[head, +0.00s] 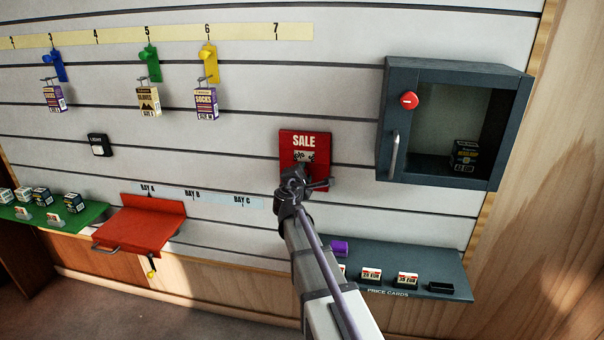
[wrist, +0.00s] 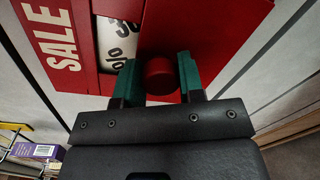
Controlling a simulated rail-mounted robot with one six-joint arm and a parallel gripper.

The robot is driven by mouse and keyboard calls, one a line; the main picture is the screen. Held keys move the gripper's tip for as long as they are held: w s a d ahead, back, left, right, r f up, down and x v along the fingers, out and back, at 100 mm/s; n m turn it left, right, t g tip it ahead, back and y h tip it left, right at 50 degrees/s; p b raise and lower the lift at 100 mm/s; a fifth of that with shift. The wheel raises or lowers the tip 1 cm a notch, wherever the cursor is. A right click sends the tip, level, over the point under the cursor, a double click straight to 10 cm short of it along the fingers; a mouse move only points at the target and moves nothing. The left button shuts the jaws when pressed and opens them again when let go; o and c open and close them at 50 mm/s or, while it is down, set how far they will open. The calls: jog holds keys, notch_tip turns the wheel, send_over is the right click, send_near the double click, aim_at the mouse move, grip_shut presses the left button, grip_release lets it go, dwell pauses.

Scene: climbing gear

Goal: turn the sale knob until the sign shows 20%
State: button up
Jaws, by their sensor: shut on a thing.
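The red sale sign (head: 303,141) is mounted on the slatted wall left of the grey cabinet. My gripper (head: 307,182) is at its lower part in the head view and hides the knob there. In the wrist view the sign (wrist: 205,22) fills the top, turned sideways. Its white window (wrist: 118,38) shows a percent sign and part of a number that looks like it starts with 3; the rest is cut off. The round red sale knob (wrist: 158,76) sits between the green fingers of my gripper (wrist: 157,82), which is shut on it.
The grey glass-front cabinet (head: 398,75) with a red button is to the right. A dark shelf with price cards (head: 440,262) is below right. A red tray (head: 145,232) sticks out at lower left. Small packages hang from coloured hooks above left.

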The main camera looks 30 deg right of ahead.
jog(key=m, duration=0.6)
jog(key=shift+s+y, duration=0.1)
jog(key=shift+y, duration=0.2)
jog(key=shift+f+m, duration=0.1)
jog(key=shift+m, duration=0.2)
jog(key=o, duration=0.9)
jog(key=v, duration=1)
jog(key=shift+s+a+p, duration=0.2)
jog(key=shift+s+p, duration=0.1)
jog(key=shift+p, duration=0.15)
jog(key=shift+d, duration=0.1)
